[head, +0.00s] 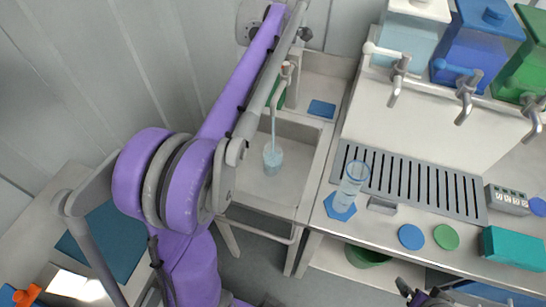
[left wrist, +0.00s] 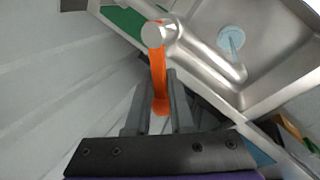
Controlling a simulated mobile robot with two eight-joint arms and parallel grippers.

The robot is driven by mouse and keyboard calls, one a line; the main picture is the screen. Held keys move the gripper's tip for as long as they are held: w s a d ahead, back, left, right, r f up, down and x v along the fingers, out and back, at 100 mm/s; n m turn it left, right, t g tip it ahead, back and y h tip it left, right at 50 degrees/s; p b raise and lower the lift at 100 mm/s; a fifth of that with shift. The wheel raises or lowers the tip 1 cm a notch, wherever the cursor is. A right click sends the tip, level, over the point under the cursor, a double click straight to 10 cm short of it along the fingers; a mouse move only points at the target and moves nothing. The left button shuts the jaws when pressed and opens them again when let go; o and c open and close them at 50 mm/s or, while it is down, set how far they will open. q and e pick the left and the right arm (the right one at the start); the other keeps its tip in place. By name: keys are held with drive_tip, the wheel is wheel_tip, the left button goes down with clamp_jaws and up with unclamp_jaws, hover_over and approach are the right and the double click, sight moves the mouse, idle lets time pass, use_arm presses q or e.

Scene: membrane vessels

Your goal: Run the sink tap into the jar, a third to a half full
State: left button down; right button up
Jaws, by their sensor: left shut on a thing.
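The sink tap (head: 287,79) stands at the back of the sink (head: 303,188). A pale blue stream runs down from it into a clear jar (head: 272,158) on the sink floor. The jar also shows from above in the left wrist view (left wrist: 231,38), with pale blue water in it; its exact level is hard to read. My left gripper (left wrist: 160,98) is shut on the tap's orange lever (left wrist: 158,72); in the head view my own arm hides most of this. My right gripper (head: 421,294) shows only partly at the bottom edge, over the floor, away from the jar.
White, blue (head: 478,50) and green tanks with taps stand at the back right. A slotted drain grille (head: 425,185) lies before them. A teal box (head: 514,248) is at right.

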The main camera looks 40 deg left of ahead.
idle(0.5)
use_arm(q)
drive_tip(key=w+m+h, duration=0.1)
drive_tip(key=m, duration=0.1)
drive_tip(key=w+a+m+t+p, duration=0.1)
drive_tip(key=m, duration=0.2)
drive_tip(key=w+a+m+h+p, duration=0.1)
drive_tip(key=m, duration=0.2)
drive_tip(key=shift+a+r+t+h, duration=0.1)
drive_tip(key=shift+t+h, duration=0.2)
drive_tip(key=c, duration=1.1)
unclamp_jaws()
drive_tip(key=shift+c, duration=0.2)
drive_tip(key=o, duration=0.4)
drive_tip(key=shift+c, duration=0.2)
use_arm(e)
drive_tip(key=r, duration=0.1)
drive_tip(key=w+r, duration=0.1)
drive_tip(key=r, duration=0.1)
drive_tip(key=shift+w, duration=0.15)
